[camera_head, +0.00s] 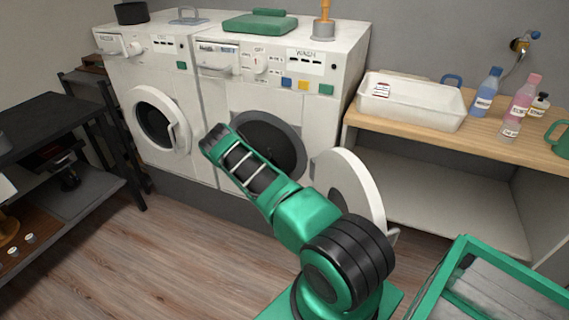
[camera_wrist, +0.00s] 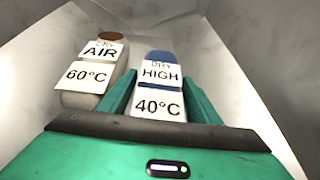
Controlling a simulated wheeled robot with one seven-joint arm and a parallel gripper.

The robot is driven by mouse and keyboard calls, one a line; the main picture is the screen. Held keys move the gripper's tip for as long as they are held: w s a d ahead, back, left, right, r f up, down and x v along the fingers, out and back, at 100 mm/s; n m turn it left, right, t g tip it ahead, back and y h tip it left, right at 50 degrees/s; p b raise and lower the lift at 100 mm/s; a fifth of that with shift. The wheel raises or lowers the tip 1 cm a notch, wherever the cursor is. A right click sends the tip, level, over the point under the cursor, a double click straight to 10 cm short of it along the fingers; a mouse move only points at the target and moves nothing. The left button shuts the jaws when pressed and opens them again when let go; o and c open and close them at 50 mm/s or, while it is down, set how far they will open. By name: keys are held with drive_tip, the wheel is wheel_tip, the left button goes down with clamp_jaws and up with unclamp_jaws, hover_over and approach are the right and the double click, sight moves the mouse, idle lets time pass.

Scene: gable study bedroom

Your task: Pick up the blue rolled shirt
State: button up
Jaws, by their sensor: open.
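In the wrist view, a blue roll (camera_wrist: 160,56) lies straight ahead, mostly covered by white tags reading "DRY HIGH" and "40°C". My gripper (camera_wrist: 157,82) is open, with one green finger on each side of this tagged roll. I cannot tell whether the fingers touch it. A cream and brown roll (camera_wrist: 82,100) with tags "AIR" and "60°C" lies just left of the left finger. In the head view my arm reaches toward the right-hand washer (camera_head: 285,75), whose door (camera_head: 349,190) is open; the gripper's fingers and the rolls are not visible there.
Pale grey walls (camera_wrist: 245,70) close in around the rolls in the wrist view. A left machine (camera_head: 150,80) has its door shut. A wooden counter (camera_head: 480,137) holds a white tub (camera_head: 410,103) and bottles. A green-rimmed crate (camera_head: 450,262) stands at lower right.

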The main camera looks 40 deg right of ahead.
drive_tip(key=c, duration=0.9)
drive_tip(key=shift+r, duration=0.1)
